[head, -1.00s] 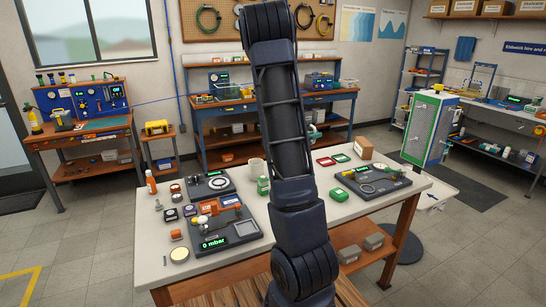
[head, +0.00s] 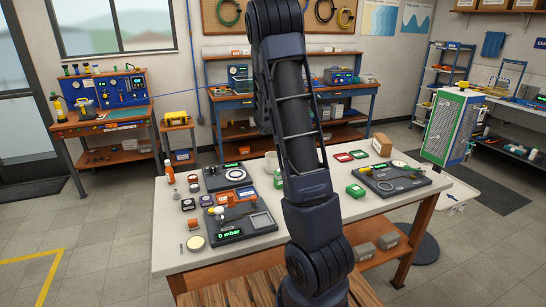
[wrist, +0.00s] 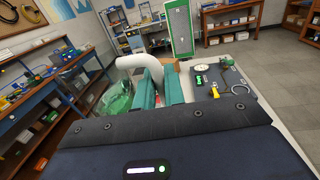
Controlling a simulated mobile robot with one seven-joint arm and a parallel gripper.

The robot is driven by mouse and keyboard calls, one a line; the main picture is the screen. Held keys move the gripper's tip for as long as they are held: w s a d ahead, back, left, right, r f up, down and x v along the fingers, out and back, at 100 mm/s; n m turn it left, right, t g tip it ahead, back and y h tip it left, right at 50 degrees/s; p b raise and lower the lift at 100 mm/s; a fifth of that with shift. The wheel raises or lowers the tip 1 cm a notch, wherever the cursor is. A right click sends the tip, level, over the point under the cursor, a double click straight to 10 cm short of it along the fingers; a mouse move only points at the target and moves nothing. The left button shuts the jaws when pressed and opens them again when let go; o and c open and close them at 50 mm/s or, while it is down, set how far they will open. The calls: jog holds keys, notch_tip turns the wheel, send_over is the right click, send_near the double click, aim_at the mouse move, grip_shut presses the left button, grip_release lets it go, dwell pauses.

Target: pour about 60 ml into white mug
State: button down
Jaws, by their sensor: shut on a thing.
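A whitish mug (head: 271,163) stands on the pale worktable, beside my arm, which covers part of the view around it. My gripper (wrist: 160,84) shows in the wrist view as two teal fingers, closed on the white curved handle (wrist: 126,64) of a see-through green jug (wrist: 114,101). The jug hangs left of the fingers. Its contents and spout are not clear. In the head view my arm largely hides the gripper and the jug.
The worktable (head: 345,207) carries a gauge board reading 0 mbar (head: 240,222), a second dark board (head: 392,180), a green box (head: 355,190), a cardboard box (head: 381,145) and an orange-red bottle (head: 169,173). Benches stand behind.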

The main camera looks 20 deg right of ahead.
send_over(271, 162)
jog(key=s+d, duration=0.1)
jog(key=d, duration=0.2)
jog(key=w+a+f, duration=0.1)
jog(key=w+a, duration=0.3)
jog(key=a, duration=0.8)
notch_tip(271, 162, down, 21)
jog(key=shift+d+r, duration=0.15)
jog(key=shift+d, duration=0.05)
jog(key=shift+d, duration=0.1)
jog(key=shift+s+d+f+m+y, duration=0.2)
jog(key=shift+d+f+m+y, duration=0.15)
jog(key=shift+f+m+y, duration=0.35)
jog(key=m+y, duration=0.1)
jog(key=s+d+f+y, duration=0.1)
jog(key=shift+d+m+y, duration=0.25)
jog(key=shift+m+y, duration=0.15)
jog(key=shift+s+d+r+m+t+y, duration=0.1)
jog(key=shift+r+m+t+y, duration=0.4)
jog(key=shift+y, duration=0.45)
jog(key=shift+s+d+r+m+t+y, duration=0.1)
jog(key=shift+r+m+t+y, duration=0.2)
jog(key=shift+r+m+y, duration=0.55)
